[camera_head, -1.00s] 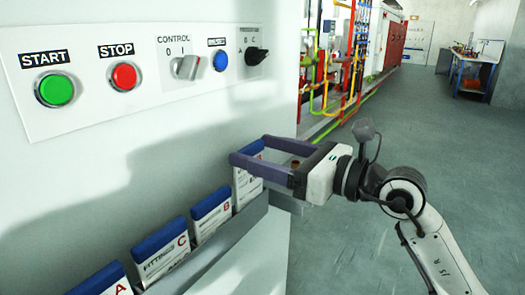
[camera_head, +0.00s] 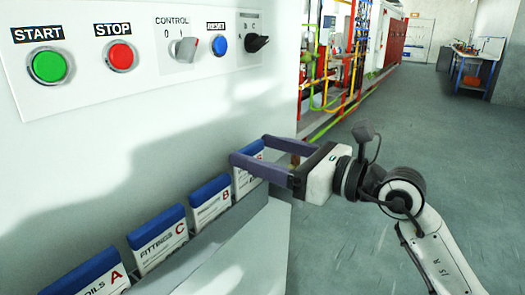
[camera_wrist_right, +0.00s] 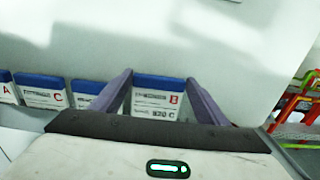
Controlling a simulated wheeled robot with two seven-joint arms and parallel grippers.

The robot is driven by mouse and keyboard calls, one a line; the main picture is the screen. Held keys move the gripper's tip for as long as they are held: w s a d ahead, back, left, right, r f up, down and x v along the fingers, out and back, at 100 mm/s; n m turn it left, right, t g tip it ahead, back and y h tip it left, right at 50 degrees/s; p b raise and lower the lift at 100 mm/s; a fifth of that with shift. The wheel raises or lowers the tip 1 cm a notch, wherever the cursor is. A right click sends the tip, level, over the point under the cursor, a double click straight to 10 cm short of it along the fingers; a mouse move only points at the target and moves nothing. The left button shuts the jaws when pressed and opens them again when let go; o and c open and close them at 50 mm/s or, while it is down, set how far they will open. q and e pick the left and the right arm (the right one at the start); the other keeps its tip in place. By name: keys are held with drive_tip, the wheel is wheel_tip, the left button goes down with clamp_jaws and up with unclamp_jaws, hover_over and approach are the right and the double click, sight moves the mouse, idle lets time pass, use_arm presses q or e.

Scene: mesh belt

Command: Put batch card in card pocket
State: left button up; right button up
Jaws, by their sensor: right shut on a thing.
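My right gripper (camera_head: 248,150) reaches in from the right to the pale panel, its two purple fingers closed on the sides of a white card (camera_head: 248,180) with a blue top edge. In the right wrist view this card (camera_wrist_right: 156,100) stands between the fingers (camera_wrist_right: 158,84) and shows a red B. The card is upright at the right end of a pale card rack (camera_head: 215,240) on the panel. Its lower edge is hard to make out, so I cannot tell how deep it sits. My left gripper is not in view.
Similar blue-topped cards stand left of it: one marked B (camera_head: 210,203), one marked C (camera_head: 160,238) and one marked A (camera_head: 98,278). A control panel with a START button (camera_head: 49,66) and a STOP button (camera_head: 121,55) is above. Open floor (camera_head: 420,140) lies right.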

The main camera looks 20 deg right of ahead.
drive_tip(key=shift+f+b, duration=0.55)
drive_tip(key=shift+f, duration=0.25)
drive_tip(key=shift+f+b, duration=0.35)
drive_tip(key=shift+f, duration=0.1)
drive_tip(key=o, duration=1.1)
drive_tip(key=shift+b+v, duration=0.9)
drive_tip(key=shift+v, duration=4.25)
